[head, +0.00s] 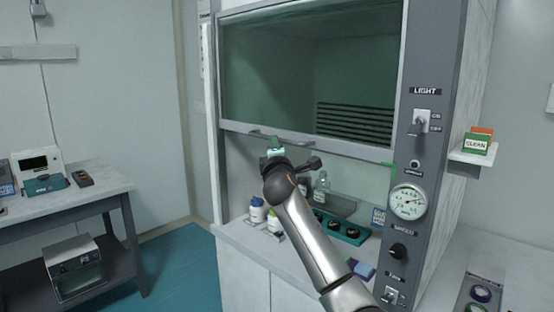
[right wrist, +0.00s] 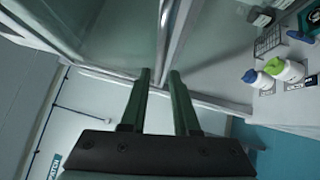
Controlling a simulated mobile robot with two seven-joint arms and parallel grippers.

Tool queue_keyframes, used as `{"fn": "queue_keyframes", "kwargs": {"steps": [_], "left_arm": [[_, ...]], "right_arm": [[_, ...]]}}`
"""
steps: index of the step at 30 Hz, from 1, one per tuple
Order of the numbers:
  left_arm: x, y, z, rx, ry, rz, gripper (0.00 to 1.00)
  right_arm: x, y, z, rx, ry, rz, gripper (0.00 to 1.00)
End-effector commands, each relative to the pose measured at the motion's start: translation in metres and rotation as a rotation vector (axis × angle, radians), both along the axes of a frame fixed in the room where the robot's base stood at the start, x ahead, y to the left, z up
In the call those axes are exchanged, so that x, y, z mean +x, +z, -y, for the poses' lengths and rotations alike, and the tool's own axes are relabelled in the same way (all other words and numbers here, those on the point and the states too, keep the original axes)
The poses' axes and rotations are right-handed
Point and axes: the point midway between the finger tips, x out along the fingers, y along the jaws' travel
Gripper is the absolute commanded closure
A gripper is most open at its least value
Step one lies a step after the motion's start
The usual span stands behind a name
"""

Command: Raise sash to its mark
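The fume hood's glass sash (head: 265,75) is partly raised, with a clear opening between its bottom rail (head: 345,147) and the worktop. A grey bar handle (head: 292,138) sits on the rail. My right gripper (head: 275,148) is at the handle's left part, just below and in front of it. In the right wrist view its two green fingers (right wrist: 160,78) are apart, with the pale rail (right wrist: 178,30) running up beyond their tips. I cannot tell if they touch the handle. A small green mark (head: 393,170) shows on the right post. My left gripper is out of view.
White bottles (head: 257,211), a clear bottle (head: 321,187) and a teal tray (head: 340,229) stand on the hood worktop below my arm. The control post (head: 430,160) with gauge (head: 408,202) is to the right. A side bench (head: 60,208) is at left; the floor between is clear.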

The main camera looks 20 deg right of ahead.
Motion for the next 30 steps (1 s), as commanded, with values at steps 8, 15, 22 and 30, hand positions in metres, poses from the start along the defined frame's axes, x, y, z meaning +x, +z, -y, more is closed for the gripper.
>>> {"fn": "queue_keyframes", "kwargs": {"steps": [8, 15, 22, 30], "left_arm": [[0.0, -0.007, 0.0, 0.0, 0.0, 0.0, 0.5], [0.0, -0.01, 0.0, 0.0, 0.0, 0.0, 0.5], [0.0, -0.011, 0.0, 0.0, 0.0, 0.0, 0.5], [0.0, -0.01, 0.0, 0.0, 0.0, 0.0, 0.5]], "right_arm": [[-0.033, -0.007, -0.013, 0.0, 0.001, 0.001, 0.71], [-0.053, -0.008, -0.021, -0.001, 0.001, 0.002, 0.71], [-0.058, -0.009, -0.024, 0.0, 0.001, 0.0, 0.71], [-0.058, -0.008, -0.024, 0.0, 0.001, 0.0, 0.71]]}}
